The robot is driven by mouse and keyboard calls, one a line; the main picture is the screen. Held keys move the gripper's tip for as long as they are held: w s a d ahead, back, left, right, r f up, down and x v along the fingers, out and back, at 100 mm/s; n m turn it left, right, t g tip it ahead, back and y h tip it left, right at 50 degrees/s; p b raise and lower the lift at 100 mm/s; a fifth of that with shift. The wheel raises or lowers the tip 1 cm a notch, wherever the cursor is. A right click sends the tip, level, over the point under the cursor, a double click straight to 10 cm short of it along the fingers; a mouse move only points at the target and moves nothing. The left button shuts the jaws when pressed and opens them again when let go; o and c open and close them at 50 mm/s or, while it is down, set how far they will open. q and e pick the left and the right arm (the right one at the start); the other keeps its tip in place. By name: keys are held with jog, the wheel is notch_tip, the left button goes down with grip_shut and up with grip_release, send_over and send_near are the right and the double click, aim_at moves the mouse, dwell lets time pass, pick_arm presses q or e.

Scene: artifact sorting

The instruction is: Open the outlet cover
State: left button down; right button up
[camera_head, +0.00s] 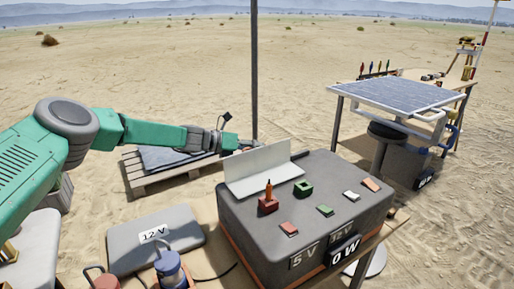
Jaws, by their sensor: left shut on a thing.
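The outlet cover (264,172) is a pale panel standing tilted up along the back left of the top of a dark grey power box (245,222). My left gripper (242,144) is at the cover's upper left edge, shut on it; its fingertips are small and partly hard to make out. On the box top stand a red outlet (268,204) with an orange pointed piece in it and a green outlet (302,188). Several small flat coloured pieces lie in front of them. The box front shows 5 V, 12 V and 0 W labels. My right gripper is not in view.
A grey case marked 12 V (126,250) lies left of the box. A pallet with a dark panel (133,178) lies behind, near a thin upright pole (254,70). A solar panel table (400,96) stands at the right. Open sand lies beyond.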

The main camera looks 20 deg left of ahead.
pick_arm(q)
jog(key=c, duration=1.9)
grip_release()
jog(key=shift+f, duration=0.1)
jog(key=shift+s+a, duration=0.1)
jog(key=shift+a, duration=0.2)
jog(key=v, duration=1.1)
jog(key=shift+s+a, duration=0.25)
